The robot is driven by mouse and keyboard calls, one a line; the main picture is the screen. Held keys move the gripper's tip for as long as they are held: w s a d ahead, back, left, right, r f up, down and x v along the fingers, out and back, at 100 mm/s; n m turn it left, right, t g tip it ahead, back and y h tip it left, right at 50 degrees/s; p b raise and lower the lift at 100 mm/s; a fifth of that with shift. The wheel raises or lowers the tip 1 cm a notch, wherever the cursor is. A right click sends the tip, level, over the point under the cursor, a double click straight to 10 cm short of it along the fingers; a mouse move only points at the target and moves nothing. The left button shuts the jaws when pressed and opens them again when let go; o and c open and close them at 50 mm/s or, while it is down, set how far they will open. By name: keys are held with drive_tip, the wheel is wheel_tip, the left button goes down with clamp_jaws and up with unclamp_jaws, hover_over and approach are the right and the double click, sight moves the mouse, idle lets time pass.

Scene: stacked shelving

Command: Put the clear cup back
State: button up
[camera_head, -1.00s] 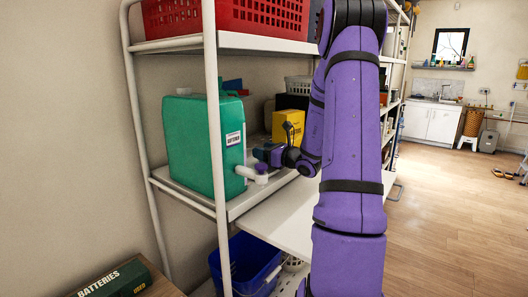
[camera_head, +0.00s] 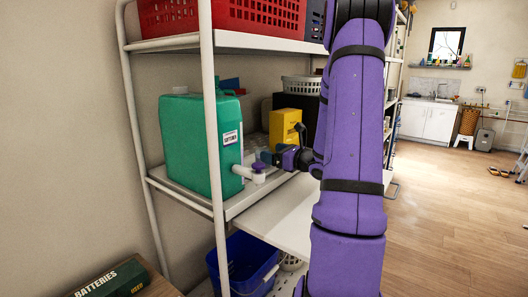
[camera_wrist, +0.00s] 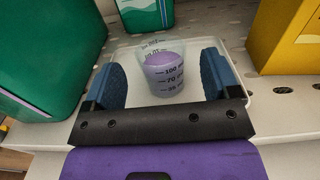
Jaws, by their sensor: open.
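The clear cup (camera_wrist: 164,84) has dark measuring marks and purple liquid inside. It stands upright on a translucent tray or mat (camera_wrist: 234,88) on the shelf. My gripper (camera_wrist: 162,62) is open, with one blue finger on each side of the cup and a visible gap to each. In the head view my gripper (camera_head: 270,158) is at the shelf, behind the spout of the green softener jug (camera_head: 190,145). The cup is hard to make out in that view.
A yellow box (camera_head: 285,126) is to the right. A white shelf post (camera_head: 213,150) stands in front. A blue bin (camera_head: 245,264) sits below.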

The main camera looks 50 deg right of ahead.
drive_tip(key=s, duration=0.6)
drive_tip(key=shift+s+d, duration=0.25)
drive_tip(key=shift+a, duration=0.1)
